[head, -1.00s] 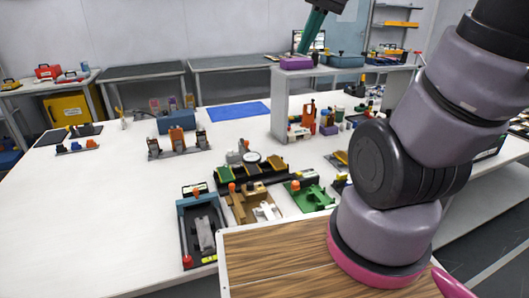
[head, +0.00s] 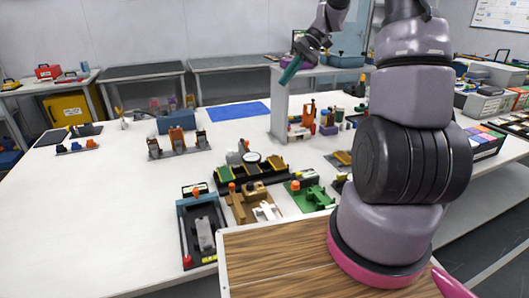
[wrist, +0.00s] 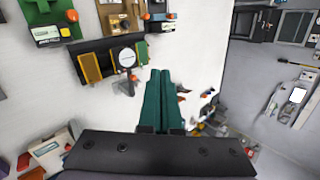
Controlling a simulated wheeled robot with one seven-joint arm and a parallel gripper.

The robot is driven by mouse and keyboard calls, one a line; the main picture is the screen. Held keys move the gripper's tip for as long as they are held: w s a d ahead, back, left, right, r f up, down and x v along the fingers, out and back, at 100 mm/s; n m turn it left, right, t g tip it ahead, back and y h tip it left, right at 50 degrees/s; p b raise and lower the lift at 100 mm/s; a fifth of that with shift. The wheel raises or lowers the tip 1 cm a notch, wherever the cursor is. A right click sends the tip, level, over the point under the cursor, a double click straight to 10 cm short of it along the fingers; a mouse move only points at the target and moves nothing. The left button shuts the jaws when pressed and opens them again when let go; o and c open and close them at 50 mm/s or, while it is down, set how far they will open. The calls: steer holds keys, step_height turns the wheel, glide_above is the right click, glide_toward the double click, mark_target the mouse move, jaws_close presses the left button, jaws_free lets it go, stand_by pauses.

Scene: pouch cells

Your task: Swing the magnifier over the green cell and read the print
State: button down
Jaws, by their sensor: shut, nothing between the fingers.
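A magnifier with a round pale lens (head: 251,156) stands at a long black holder (head: 262,178) in the middle of the white table. Two cells flank the lens: a green cell (head: 228,172) on the left and a yellow cell (head: 276,163) on the right. In the wrist view the lens (wrist: 127,57) appears between the green cell (wrist: 142,50) and the yellow cell (wrist: 90,67), nearer the green one. The print cannot be read. My gripper (head: 286,80) is shut and empty, in the air toward the back right. Its teal fingers (wrist: 160,74) point toward the table, apart from the magnifier.
A blue-framed fixture (head: 184,228), a tan fixture (head: 248,204) and a green fixture (head: 310,197) stand in front of the holder. A blue mat (head: 238,112) lies at the back. The table's left part is mostly clear.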

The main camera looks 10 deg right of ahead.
steer(key=w+d+f+y, duration=0.2)
steer(key=w+f+y, duration=0.1)
steer(key=f, duration=0.7)
steer(key=w+d+f+t+y, duration=0.1)
steer(key=w+d+f+y, duration=0.2)
steer(key=f, duration=0.6)
steer(key=w+d+f+t+y, duration=0.1)
steer(key=w+d+f+y, duration=0.1)
steer(key=f, duration=0.8)
steer(key=shift+w+d+f+y, duration=0.15)
steer(key=shift+w+y, duration=0.2)
steer(key=shift+y, duration=0.15)
steer(key=shift+w+d+f+y, duration=0.1)
steer(key=shift+w+f+y, duration=0.05)
steer(key=shift+w+y, duration=0.3)
glide_toward(247, 146)
steer(key=shift+w+a+f, duration=0.15)
steer(key=shift+a+f, duration=0.05)
steer(key=shift+f, duration=0.25)
steer(key=shift+w+a+f, duration=0.1)
steer(key=shift+a+f, duration=0.15)
steer(key=shift+f, duration=0.2)
steer(key=shift+s+a, duration=1.1)
steer(key=shift+a, duration=0.05)
steer(key=shift+s+a, duration=0.25)
